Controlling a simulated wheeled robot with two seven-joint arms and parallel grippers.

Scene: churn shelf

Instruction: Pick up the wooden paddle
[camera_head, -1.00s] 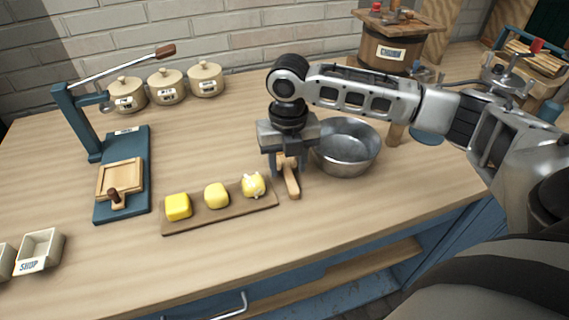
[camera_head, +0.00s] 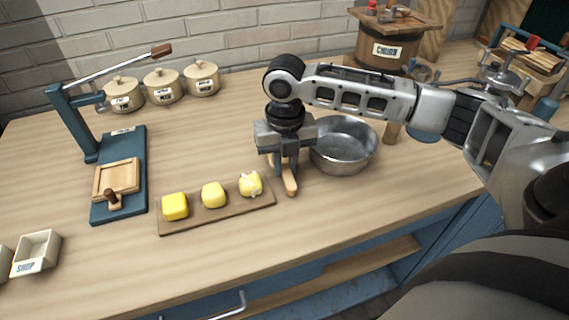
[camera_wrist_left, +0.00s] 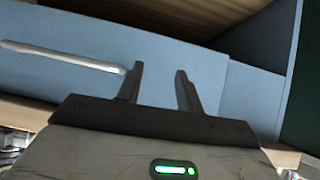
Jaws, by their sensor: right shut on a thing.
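The wooden paddle (camera_head: 290,181) is at the middle of the counter, between the board with butter and the metal bowl. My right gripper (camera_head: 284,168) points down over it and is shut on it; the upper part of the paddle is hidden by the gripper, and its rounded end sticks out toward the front. I cannot tell whether the paddle touches the counter. My left gripper (camera_wrist_left: 156,88) shows in the left wrist view with its two fingers apart and nothing between them, in front of a blue cabinet front.
A metal bowl (camera_head: 344,157) stands close right of my right gripper. A board (camera_head: 232,218) with several yellow butter pieces lies to the left. A blue lever press (camera_head: 132,150), lidded pots (camera_head: 163,87) and a wooden churn (camera_head: 386,62) stand farther off.

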